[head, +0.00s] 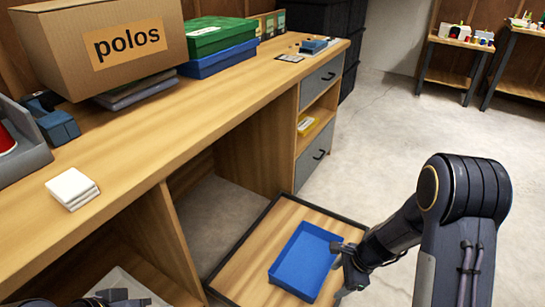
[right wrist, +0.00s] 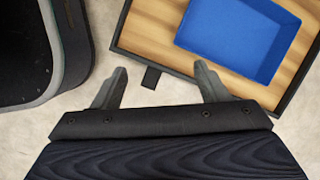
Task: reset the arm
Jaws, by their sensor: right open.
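My right arm comes in from the right of the head view and reaches down. Its gripper (head: 350,272) is beside the right edge of a blue open tray (head: 305,262). In the right wrist view the right gripper (right wrist: 162,72) has its two fingers spread apart with nothing between them. There the blue tray (right wrist: 238,38) lies beyond the fingers, up and to the right, and looks empty. A dark part, likely of my left arm, shows at the bottom left of the head view; its fingers cannot be made out.
The blue tray rests on a dark-rimmed wooden surface (head: 250,265). A long wooden workbench (head: 160,120) carries a "polos" box (head: 100,45), green and blue boxes (head: 218,58) and white tiles (head: 72,188). Open concrete floor (head: 390,130) lies right of the bench.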

